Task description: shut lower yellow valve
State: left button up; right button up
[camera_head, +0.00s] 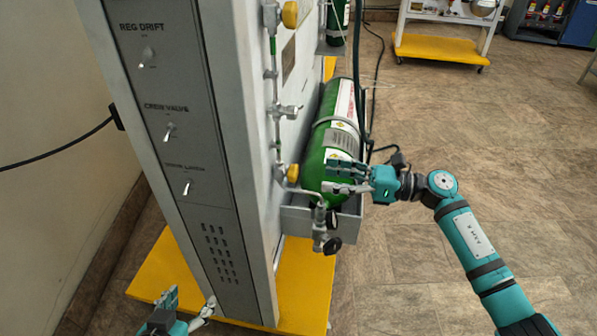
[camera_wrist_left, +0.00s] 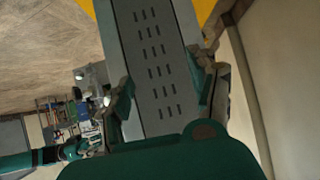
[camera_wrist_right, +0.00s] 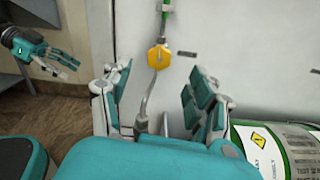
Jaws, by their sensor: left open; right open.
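The lower yellow valve (camera_head: 292,173) is a small knob on the thin pipe at the panel's side, left of the green cylinder. In the right wrist view the yellow valve (camera_wrist_right: 158,56) shows its flat face ahead, between the fingers in the picture. My right gripper (camera_head: 330,179) is open and empty over the cylinder, pointing left at the valve and apart from it. My left gripper (camera_head: 190,304) is open and empty low in front of the grey panel. In the left wrist view its fingers (camera_wrist_left: 165,90) frame the vented panel without visible contact.
An upper yellow valve (camera_head: 290,14) sits on the same pipe, with a metal valve (camera_head: 288,111) between. The green cylinder (camera_head: 317,155) lies in a bracket; a black knob (camera_head: 332,246) hangs below. The yellow base (camera_head: 305,295) juts out.

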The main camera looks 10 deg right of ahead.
aim_at(297, 172)
jog(key=x, duration=0.6)
jog(key=shift+a, duration=0.2)
pick_arm(q)
jog(key=shift+w+d+r+t, duration=0.2)
jog(key=shift+w+r+t, duration=0.2)
jog(key=shift+w+r, duration=0.05)
pick_arm(e)
jog(key=shift+x, duration=0.75)
jog(key=shift+w+f, duration=0.1)
jog(key=shift+c, duration=0.2)
jog(key=c, duration=1.1)
pick_arm(q)
jog(key=shift+s+a+f+g+p, duration=0.15)
jog(key=shift+s+a+f+g, duration=0.15)
jog(key=shift+s+f+g, duration=0.25)
jog(key=shift+s+a+f+g+p, duration=0.15)
jog(key=shift+s+a+f+g, duration=0.1)
jog(key=shift+s+f+g, duration=0.3)
pick_arm(e)
jog(key=shift+m, duration=0.8)
jog(key=o, duration=1.1)
pick_arm(q)
jog(key=shift+s+f, duration=0.1)
pick_arm(e)
jog(key=shift+o, duration=0.2)
